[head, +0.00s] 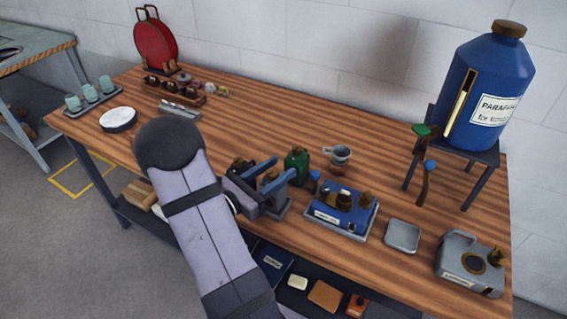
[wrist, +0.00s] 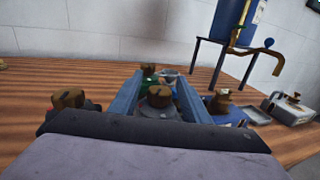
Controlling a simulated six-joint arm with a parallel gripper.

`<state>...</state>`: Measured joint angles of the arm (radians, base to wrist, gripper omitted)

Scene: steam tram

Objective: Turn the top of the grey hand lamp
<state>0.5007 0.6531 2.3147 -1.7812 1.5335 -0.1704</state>
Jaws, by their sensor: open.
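A small grey item with a brown top, which I take to be the grey hand lamp (wrist: 157,98), stands between my fingers in the wrist view. In the head view only its brown top (head: 270,177) shows clearly; my fingers hide most of its body. My gripper (head: 284,168) is open and low over the bench, one blue-grey finger on each side of the lamp. In the wrist view my gripper (wrist: 160,79) reaches past the lamp on both sides. I cannot tell whether either finger touches it.
A green container (head: 297,166) stands just beyond my fingers. A blue item (head: 350,218) with brown fittings sits to the right, before an empty grey tray (head: 402,236) and a grey can (head: 470,265). A brown-topped item (wrist: 68,98) is close left of my gripper.

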